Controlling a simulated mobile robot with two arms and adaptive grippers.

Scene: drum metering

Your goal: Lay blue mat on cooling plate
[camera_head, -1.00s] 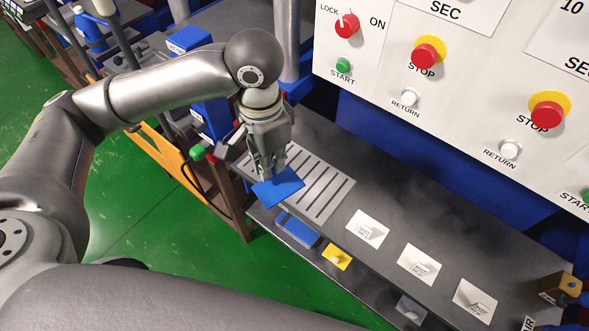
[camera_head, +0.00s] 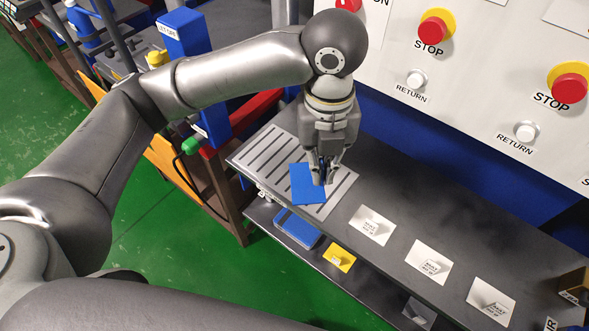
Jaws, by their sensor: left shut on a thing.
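The blue mat (camera_head: 304,186) is a small flat rectangle in the head view. My left gripper (camera_head: 323,179) is shut on its right edge, with the fingers pointing down. The mat is over the slotted grey cooling plate (camera_head: 268,152) at the left end of the bench, on the plate's right part. I cannot tell whether the mat touches the plate or is just above it. The mat and gripper hide part of the slots. My right gripper is not in view.
A lower shelf holds a blue tray (camera_head: 297,229) and a yellow card (camera_head: 339,257). A white control panel (camera_head: 470,75) with buttons rises behind.

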